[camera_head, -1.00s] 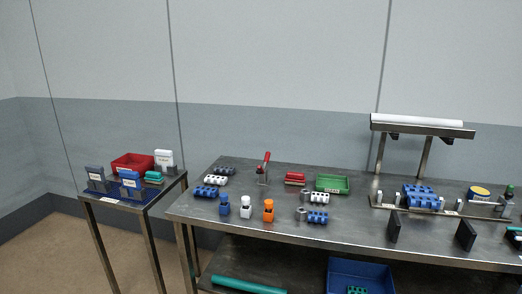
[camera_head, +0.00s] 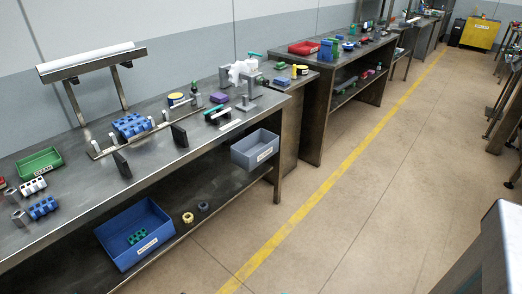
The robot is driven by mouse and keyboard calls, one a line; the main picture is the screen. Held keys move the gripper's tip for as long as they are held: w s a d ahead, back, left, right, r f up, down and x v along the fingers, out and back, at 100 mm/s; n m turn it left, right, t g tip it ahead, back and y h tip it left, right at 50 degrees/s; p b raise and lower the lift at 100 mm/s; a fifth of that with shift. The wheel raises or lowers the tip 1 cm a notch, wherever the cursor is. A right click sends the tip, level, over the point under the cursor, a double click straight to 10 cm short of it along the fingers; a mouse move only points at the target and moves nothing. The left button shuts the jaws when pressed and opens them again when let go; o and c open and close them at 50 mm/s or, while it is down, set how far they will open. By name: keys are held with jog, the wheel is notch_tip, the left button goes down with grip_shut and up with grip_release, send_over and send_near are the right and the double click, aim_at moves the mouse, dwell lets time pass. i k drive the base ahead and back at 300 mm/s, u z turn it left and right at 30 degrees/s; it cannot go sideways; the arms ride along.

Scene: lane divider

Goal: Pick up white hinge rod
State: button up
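No thing is clearly a white hinge rod in the head view. A white hinge-like block (camera_head: 33,186) lies at the left of the near bench, beside a blue one (camera_head: 43,207). A larger blue hinge block (camera_head: 132,125) sits in a metal fixture in the middle of the bench. A small pale bar (camera_head: 229,126) lies near the bench's right front edge; I cannot tell what it is. A long white cylinder (camera_head: 85,61) lies along the top of a metal stand at the back. My gripper is not in view.
The near bench (camera_head: 80,180) carries a green tray (camera_head: 40,163), two dark upright plates and a white machine-like object (camera_head: 243,72). A blue bin (camera_head: 135,233) stands on its lower shelf; a grey bin (camera_head: 255,149) hangs at the front. The floor aisle (camera_head: 340,215) is clear.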

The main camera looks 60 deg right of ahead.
aim_at(223, 112)
jog(key=z, duration=4.3)
jog(key=i, duration=0.1)
jog(key=u, duration=3)
jog(key=k, duration=0.65)
jog(key=z, duration=0.25)
jog(key=i, duration=1.35)
jog(key=u, duration=0.3)
